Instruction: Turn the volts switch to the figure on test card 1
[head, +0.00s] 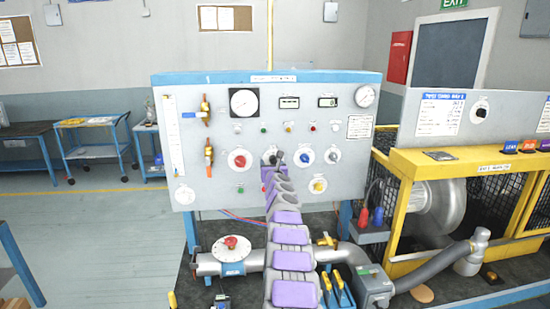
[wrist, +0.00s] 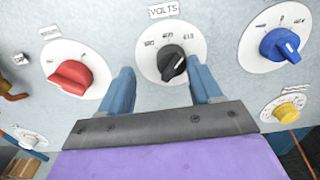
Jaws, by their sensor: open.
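The volts switch (wrist: 173,66) is a black knob with a pale pointer line on a round white dial, under a VOLTS label (wrist: 163,10). Its pointer aims up and to the right; the small dial figures are hard to read. My gripper (wrist: 161,82) is open, one blue finger on each side of the knob's lower part; I cannot tell whether either touches it. In the head view my arm reaches the panel and my gripper (head: 279,158) covers part of the black knob.
A red knob (wrist: 70,77) is left of the volts dial, a blue knob (wrist: 280,45) right, and a yellow knob (wrist: 289,112) lower right. The panel (head: 220,190) stands behind pipework with a red-handled valve (head: 231,242). A yellow-framed blower (head: 440,205) is at right.

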